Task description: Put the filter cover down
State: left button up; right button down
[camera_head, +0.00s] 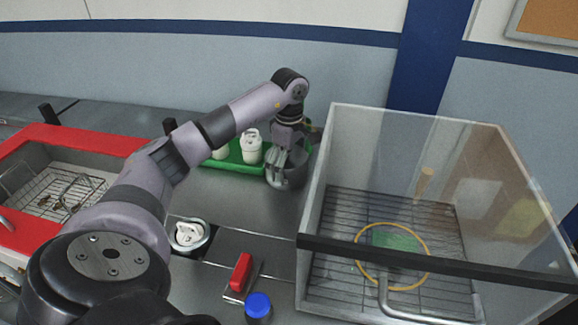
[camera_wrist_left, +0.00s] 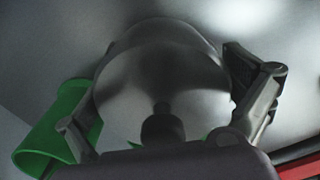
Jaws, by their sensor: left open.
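A grey, round, smooth piece that I take to be the filter cover (camera_head: 296,174) stands on the grey counter beside the green tray's right end. In the left wrist view the cover (camera_wrist_left: 160,65) fills the space between my fingers, with a dark knob-like part in front of it. My left gripper (camera_head: 279,168) points down at the cover, its fingers open on either side. Whether a finger touches the cover cannot be told. Part of the cover is hidden behind the gripper. My right gripper is not in view.
The green tray (camera_head: 236,163) holds white housings (camera_head: 251,150). A clear-walled box (camera_head: 322,185) with a wire rack stands close on the right. A white part (camera_head: 189,234), a red-handled item (camera_head: 241,271) and a blue-capped container (camera_head: 258,304) are nearer. A red-rimmed basin (camera_head: 85,138) is left.

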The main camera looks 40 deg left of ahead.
pick_arm(q)
notch_tip(320, 180, up, 11)
jog(key=shift+r+b, duration=0.15)
jog(key=shift+b, duration=0.25)
